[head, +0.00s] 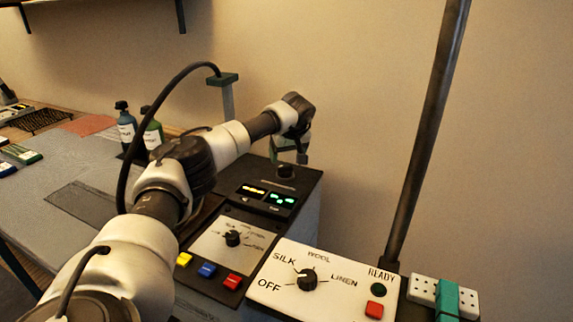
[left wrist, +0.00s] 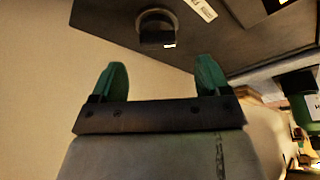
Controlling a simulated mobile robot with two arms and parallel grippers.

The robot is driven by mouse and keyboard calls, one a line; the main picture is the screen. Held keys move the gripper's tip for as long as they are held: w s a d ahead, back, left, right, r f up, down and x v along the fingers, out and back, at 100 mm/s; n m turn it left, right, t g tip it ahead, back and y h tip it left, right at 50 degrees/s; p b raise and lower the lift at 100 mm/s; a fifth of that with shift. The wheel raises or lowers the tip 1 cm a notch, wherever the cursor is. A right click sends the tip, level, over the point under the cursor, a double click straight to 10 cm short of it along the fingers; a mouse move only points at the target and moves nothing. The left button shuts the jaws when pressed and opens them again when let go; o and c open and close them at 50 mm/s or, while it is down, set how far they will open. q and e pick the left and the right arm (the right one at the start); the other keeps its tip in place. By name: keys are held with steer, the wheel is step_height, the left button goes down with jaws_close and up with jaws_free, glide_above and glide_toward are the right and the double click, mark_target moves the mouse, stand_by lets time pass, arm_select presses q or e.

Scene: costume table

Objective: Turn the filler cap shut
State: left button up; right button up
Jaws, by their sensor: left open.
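The filler cap (head: 286,171) is a dark round knob at the far end of the black console top. In the left wrist view the cap (left wrist: 156,28) is a dark round shape with a small light mark at its lower edge. My left gripper (head: 289,157) is above the cap in the head view. In the left wrist view the gripper's two green fingertips (left wrist: 162,75) are spread wide with nothing between them, and the cap lies beyond them, apart from both. My right gripper is not in view.
The console has a small dial (head: 232,238), coloured buttons (head: 207,270) and lit displays (head: 267,195). A white panel (head: 270,292) with a larger dial stands in front, beside a dark pole (head: 427,130). Bottles (head: 126,126) stand at the left behind my arm.

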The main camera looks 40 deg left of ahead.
mark_target(285, 165)
arm_select(q)
steer(key=x, duration=0.5)
steer(key=shift+w+f, duration=0.15)
steer(key=shift+f, duration=0.15)
steer(key=c, duration=0.9)
